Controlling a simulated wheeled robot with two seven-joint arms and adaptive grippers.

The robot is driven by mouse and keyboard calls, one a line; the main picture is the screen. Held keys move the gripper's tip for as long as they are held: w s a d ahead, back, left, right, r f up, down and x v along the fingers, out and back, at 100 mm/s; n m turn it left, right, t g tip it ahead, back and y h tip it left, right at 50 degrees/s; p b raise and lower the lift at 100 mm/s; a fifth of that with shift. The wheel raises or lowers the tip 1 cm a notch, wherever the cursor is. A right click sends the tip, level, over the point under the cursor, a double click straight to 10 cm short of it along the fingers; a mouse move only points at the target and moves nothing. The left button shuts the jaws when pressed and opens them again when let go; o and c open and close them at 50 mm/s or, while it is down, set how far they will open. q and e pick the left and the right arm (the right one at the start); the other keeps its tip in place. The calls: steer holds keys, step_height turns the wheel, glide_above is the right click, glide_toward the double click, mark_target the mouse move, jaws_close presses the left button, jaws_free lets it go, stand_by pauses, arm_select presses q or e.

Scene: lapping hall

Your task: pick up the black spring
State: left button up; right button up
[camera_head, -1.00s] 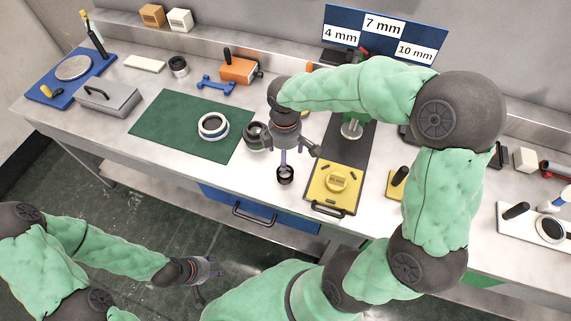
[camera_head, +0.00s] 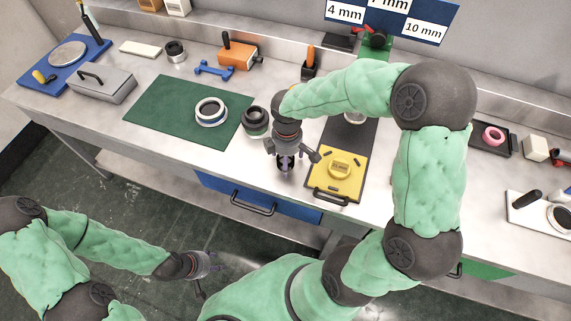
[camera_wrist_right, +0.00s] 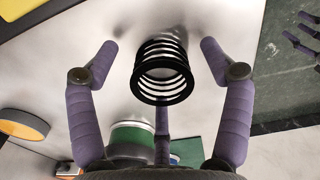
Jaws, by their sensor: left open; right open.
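The black spring (camera_wrist_right: 162,99) stands on the pale bench top between the spread fingers of my right gripper (camera_wrist_right: 162,62) in the right wrist view. Gaps show on both sides, so the fingers do not touch it. In the head view the spring (camera_head: 286,163) is partly hidden by my right gripper (camera_head: 288,158), which is above it near the bench's front edge. My right gripper is open and empty. My left gripper (camera_head: 208,266) is open and empty, low over the floor in front of the bench.
A blue drawer (camera_head: 225,192) is below the bench edge.

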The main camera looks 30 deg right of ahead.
steer(key=c, duration=1.1)
steer(key=shift+r, duration=0.2)
